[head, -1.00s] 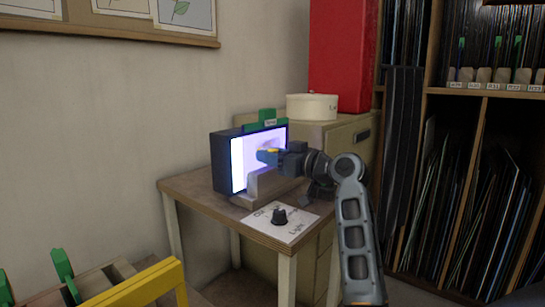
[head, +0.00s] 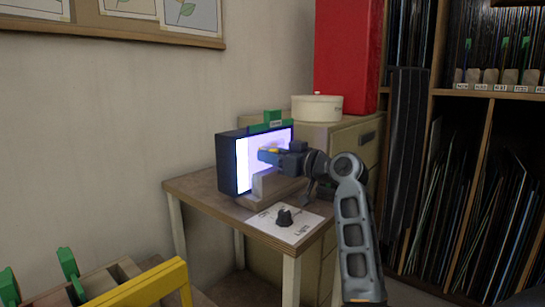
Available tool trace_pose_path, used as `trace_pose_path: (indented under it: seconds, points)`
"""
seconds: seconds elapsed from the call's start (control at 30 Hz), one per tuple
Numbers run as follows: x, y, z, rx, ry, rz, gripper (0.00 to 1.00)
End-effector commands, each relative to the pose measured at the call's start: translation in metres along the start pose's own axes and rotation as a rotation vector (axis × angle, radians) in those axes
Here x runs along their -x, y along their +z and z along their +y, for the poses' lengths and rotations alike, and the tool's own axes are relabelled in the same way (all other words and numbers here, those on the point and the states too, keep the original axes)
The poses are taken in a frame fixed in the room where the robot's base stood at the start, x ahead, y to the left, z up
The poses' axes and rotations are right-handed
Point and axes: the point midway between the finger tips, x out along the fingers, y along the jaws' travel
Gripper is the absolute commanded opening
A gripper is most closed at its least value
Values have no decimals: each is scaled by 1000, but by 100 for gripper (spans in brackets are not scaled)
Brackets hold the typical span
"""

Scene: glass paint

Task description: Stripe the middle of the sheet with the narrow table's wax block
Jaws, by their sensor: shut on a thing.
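A dark upright light box (head: 228,165) stands on a small wooden table, and its bright white-violet front carries the sheet (head: 243,165). My gripper (head: 268,156) is in front of the lit face, near its middle, fingers pointing left. It is shut on a small block, mostly hidden by the blue fingers; a bit of yellow shows at the top of the fingers. I cannot tell whether the block touches the sheet. The gripper and wrist cover part of the sheet, so any stripe there is hidden.
A dark knob (head: 284,214) on a white label sits at the table's front. A green clip (head: 272,117) tops the box. A cabinet with a round white tin (head: 316,108) stands behind. A yellow frame (head: 140,285) and rack stand lower left.

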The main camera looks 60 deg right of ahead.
Motion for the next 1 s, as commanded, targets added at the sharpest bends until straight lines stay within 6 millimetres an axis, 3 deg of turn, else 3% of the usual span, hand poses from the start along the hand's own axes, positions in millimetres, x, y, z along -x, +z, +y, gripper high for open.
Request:
trace_pose_path:
  seconds: [1.0]
  points:
    - [0, 1, 65, 0, 0, 1, 3]
